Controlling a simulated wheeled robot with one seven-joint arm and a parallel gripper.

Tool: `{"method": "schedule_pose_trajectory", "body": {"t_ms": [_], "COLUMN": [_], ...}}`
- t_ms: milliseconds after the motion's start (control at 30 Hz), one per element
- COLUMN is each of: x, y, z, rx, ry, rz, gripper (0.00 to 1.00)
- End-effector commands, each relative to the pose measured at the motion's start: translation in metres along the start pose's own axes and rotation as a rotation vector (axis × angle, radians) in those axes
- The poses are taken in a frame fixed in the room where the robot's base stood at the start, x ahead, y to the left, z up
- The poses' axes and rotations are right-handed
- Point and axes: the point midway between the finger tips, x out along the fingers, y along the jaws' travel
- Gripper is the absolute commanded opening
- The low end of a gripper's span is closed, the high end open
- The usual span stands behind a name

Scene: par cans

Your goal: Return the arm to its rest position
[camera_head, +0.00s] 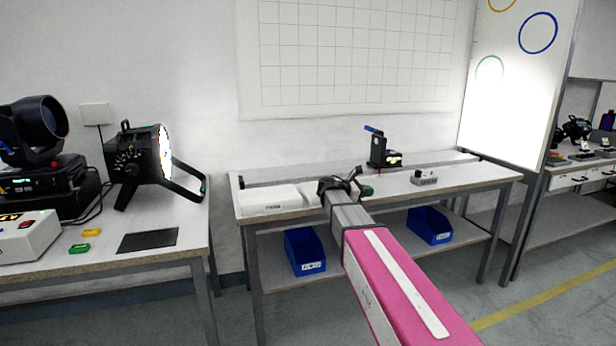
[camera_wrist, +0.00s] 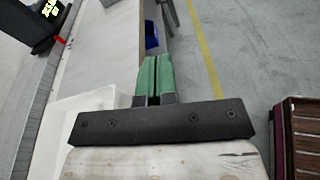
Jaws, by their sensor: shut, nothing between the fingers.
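My gripper (camera_head: 357,181) is at the far end of my outstretched arm, above the front part of the middle workbench (camera_head: 470,181). In the wrist view its two green-padded fingers (camera_wrist: 154,76) are pressed together with nothing between them. A white tray (camera_head: 268,204) lies on the bench just left of my gripper, and shows below left in the wrist view (camera_wrist: 75,120). A black device with a blue lever (camera_head: 379,150) stands behind and to the right of my gripper.
A small grey box (camera_head: 424,178) sits right on the bench. Blue bins (camera_head: 305,250) (camera_head: 430,226) are on the lower shelf. A stage light (camera_head: 138,160) stands on the left table. A white panel (camera_head: 515,90) rises at the right. Open floor (camera_head: 560,262) lies front right.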

Motion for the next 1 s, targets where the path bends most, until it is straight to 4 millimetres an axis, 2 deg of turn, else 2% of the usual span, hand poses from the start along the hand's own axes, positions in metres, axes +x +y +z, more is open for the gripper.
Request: {"method": "schedule_pose_trajectory", "body": {"t_ms": [33, 167, 267, 433, 600, 700, 800, 900, 1000], "x": [0.003, 0.010, 0.015, 0.014, -0.007, -0.025, -0.043, -0.058, -0.066], "y": [-0.013, -0.042, -0.072, -0.147, -0.222, -0.259, -0.287, -0.305, -0.313], "z": [-0.010, -0.039, -0.067, -0.131, -0.188, -0.211, -0.227, -0.237, -0.241], "rx": [0.032, 0.146, 0.264, 0.559, 0.892, 1.073, 1.219, 1.318, 1.375], "ry": [0.035, 0.145, 0.250, 0.480, 0.672, 0.741, 0.775, 0.785, 0.784], "rz": [-0.010, -0.048, -0.103, -0.296, -0.605, -0.817, -1.016, -1.171, -1.265], "gripper": [0.00, 0.00, 0.00, 0.00, 0.00, 0.00, 0.00, 0.00, 0.00]}}
